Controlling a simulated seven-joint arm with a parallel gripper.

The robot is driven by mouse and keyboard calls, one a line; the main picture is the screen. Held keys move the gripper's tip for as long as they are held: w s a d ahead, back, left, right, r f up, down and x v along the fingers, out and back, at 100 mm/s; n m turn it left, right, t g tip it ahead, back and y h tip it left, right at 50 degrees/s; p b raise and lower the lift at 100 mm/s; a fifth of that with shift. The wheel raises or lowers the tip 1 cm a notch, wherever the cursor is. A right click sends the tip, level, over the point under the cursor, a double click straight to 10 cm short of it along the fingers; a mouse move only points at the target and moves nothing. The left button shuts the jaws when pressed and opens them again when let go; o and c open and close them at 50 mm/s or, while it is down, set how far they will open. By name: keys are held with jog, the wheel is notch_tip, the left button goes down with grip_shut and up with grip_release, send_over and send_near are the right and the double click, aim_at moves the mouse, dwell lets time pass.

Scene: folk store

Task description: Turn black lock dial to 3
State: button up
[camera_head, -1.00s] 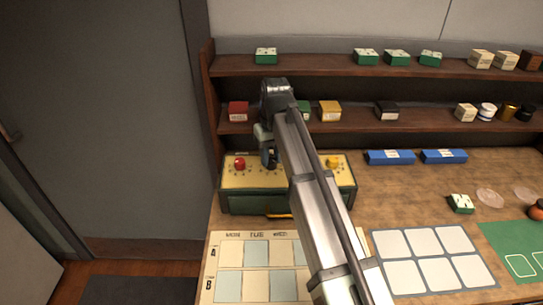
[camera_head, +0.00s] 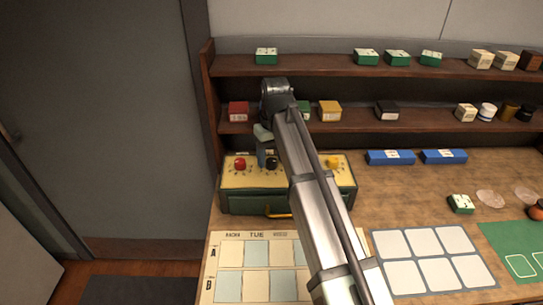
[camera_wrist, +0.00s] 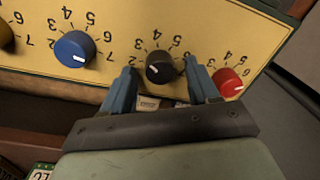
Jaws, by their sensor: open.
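The black lock dial (camera_wrist: 160,67) sits on the yellow face of the lock box, between the blue dial (camera_wrist: 75,49) and the red dial (camera_wrist: 227,82) in the wrist view. It carries a short white mark; I cannot tell surely which number it points to. In the head view the black dial (camera_head: 271,163) shows just below my gripper. My gripper (camera_wrist: 163,78) is open, with its blue fingers on either side of the black dial in the picture, with visible gaps. It holds nothing. The head view shows the gripper (camera_head: 264,153) partly behind my arm.
The lock box (camera_head: 240,205) stands at the left end of the wooden table. Its red dial (camera_head: 240,164) and yellow dial (camera_head: 333,162) flank the black one. Shelves with small boxes (camera_head: 238,111) rise behind. A calendar sheet (camera_head: 230,253) lies in front.

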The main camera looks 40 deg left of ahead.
aim_at(274, 159)
notch_tip(274, 159, up, 12)
jog(key=shift+w, duration=0.25)
dwell(0.5)
jog(key=shift+d, duration=0.1)
dwell(0.4)
